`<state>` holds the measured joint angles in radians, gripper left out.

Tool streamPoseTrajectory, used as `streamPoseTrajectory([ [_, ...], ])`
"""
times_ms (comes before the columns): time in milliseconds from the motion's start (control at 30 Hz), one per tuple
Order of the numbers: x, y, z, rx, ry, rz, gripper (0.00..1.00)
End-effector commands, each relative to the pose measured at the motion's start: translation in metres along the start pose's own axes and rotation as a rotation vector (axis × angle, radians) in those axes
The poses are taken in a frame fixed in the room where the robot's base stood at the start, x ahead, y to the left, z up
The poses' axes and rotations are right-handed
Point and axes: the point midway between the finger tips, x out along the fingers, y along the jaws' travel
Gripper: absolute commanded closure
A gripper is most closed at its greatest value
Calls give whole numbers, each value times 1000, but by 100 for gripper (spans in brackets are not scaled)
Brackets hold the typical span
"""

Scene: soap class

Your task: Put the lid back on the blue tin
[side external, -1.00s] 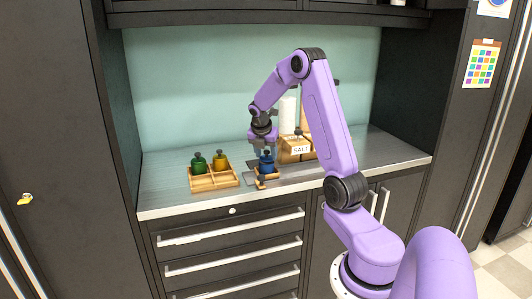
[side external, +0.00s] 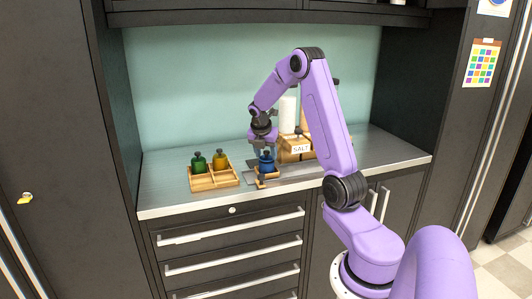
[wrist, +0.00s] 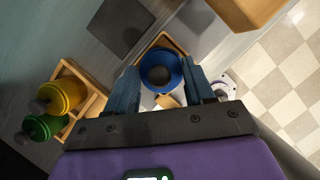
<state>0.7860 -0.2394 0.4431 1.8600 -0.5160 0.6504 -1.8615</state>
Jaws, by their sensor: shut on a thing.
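The blue tin (side external: 266,164) stands upright in a small wooden tray (side external: 276,172) on the counter. My gripper (side external: 265,150) points down right over it. In the wrist view my fingers (wrist: 160,84) are on either side of a round blue top with a dark knob (wrist: 159,74), which looks like the lid (wrist: 147,66). My gripper is shut on it. The tin's body is hidden below it in that view. I cannot tell whether the lid sits fully on the tin.
A green tin (side external: 198,163) and a yellow tin (side external: 220,160), both with dark knobs, stand in a divided wooden tray (side external: 215,181) to the left. A wooden salt box (side external: 293,155) stands behind right. The counter's front edge (side external: 190,209) is close.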

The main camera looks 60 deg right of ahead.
Motion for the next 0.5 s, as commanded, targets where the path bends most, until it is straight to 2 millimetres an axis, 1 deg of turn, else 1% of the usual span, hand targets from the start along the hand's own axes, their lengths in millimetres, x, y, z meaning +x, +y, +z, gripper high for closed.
streamPoseTrajectory([
  [200,0,0,0,0,0,0,76],
  [233,0,0,0,0,0,0,44],
  [267,0,0,0,0,0,0,34],
  [300,0,0,0,0,0,0,21],
  [333,0,0,0,0,0,0,17],
  [500,0,0,0,0,0,0,17],
])
